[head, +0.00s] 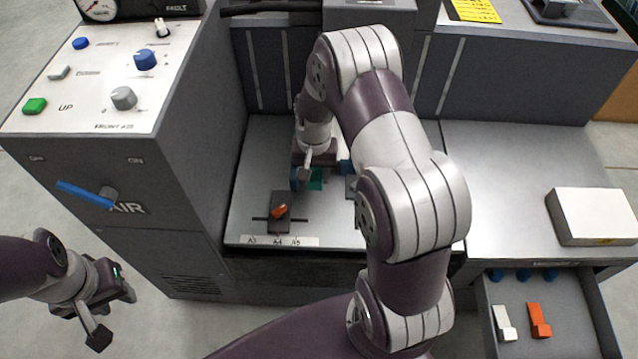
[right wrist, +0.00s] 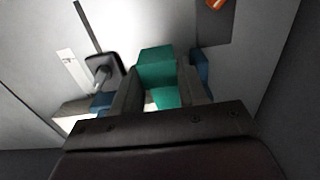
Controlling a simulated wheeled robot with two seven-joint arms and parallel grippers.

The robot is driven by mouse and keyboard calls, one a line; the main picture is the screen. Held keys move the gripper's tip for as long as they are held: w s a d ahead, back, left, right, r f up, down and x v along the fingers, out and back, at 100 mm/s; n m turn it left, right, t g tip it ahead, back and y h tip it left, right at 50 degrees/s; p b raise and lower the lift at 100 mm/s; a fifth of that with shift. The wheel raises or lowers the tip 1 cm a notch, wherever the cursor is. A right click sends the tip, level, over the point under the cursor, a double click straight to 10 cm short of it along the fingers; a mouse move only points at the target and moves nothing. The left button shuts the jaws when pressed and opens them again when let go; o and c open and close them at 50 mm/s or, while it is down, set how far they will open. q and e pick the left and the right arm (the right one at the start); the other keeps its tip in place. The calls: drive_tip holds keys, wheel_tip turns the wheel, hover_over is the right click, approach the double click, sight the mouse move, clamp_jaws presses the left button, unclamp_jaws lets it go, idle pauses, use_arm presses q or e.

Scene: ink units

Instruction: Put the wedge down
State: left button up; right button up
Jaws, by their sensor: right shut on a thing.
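My right gripper (head: 308,180) is over the metal bed, shut on a teal wedge (head: 317,178). In the right wrist view the teal wedge (right wrist: 157,66) sits between the two fingers (right wrist: 160,92). The arm and fingers hide part of it in the head view, and I cannot tell whether it touches the bed. My left gripper (head: 82,322) hangs at the lower left, away from the machine, with its fingers apart and nothing between them.
An open drawer (head: 560,342) at the lower right holds white (head: 503,322) and orange wedges (head: 540,320). A white box (head: 592,215) is on the right-hand top. A control console (head: 60,150) stands left.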

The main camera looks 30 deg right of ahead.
sight(315, 199)
wheel_tip(315, 199, down, 7)
drive_tip(key=shift+a+b, duration=0.1)
drive_tip(key=shift+b, duration=0.75)
drive_tip(key=shift+f, duration=0.15)
drive_tip(key=o, duration=0.8)
drive_tip(key=r+p, duration=0.2)
drive_tip(key=r, duration=0.4)
drive_tip(key=r+p, duration=0.2)
drive_tip(key=r, duration=0.5)
drive_tip(key=shift+s+a, duration=0.2)
drive_tip(key=s+a+r+n, duration=0.3)
drive_tip(key=s+a+r, duration=0.1)
drive_tip(key=s, duration=0.2)
drive_tip(key=s+a+r+n+t, duration=0.1)
drive_tip(key=s+a+r+n, duration=0.2)
drive_tip(key=s, duration=0.4)
drive_tip(key=shift+s+a+r+n, duration=0.2)
drive_tip(key=shift+a+r+n, duration=0.1)
drive_tip(key=shift+a+r, duration=0.15)
